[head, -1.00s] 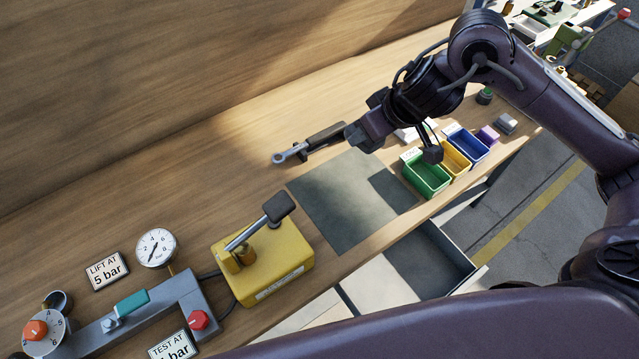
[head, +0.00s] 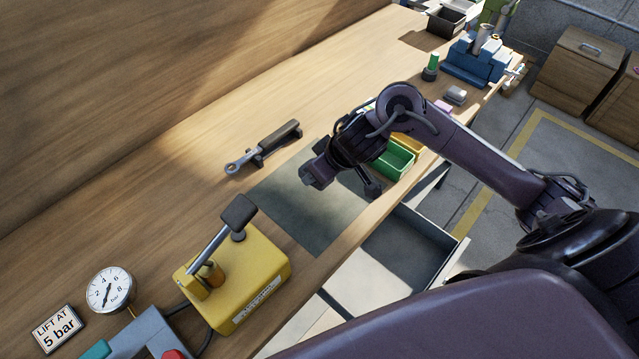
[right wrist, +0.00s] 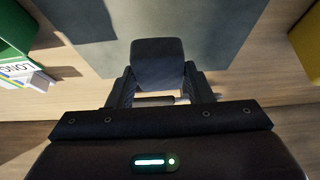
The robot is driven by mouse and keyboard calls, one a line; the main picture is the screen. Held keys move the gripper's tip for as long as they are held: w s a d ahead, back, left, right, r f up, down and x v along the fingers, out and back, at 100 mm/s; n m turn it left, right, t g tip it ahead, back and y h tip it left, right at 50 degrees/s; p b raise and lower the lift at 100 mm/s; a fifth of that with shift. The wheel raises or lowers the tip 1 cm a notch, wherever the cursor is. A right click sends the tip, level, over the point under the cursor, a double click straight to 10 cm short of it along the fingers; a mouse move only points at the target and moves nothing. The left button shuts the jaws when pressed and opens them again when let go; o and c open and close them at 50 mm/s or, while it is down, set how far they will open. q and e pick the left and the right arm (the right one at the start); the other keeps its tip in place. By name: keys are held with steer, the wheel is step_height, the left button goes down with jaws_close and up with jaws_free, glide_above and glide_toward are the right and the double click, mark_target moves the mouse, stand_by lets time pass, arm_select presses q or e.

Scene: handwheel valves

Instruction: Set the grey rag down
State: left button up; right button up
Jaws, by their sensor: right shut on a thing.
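My right gripper (head: 343,182) is over the far right part of the dark grey mat (head: 300,215) in the head view, beside the green bin. My left gripper is not in view.
A green bin (head: 396,165) stands right of the mat. A yellow pump (head: 250,280) with a lever stands near left. A wrench (head: 262,150) lies behind the mat. An open drawer (head: 450,255) juts from the bench front. The mat's left part is clear.

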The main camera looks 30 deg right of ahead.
step_height(320, 180, down, 4)
steer(key=shift+r+b, duration=0.1)
steer(key=shift+b, duration=0.45)
steer(key=shift+f, duration=0.3)
steer(key=o, duration=1)
steer(key=shift+r, duration=0.15)
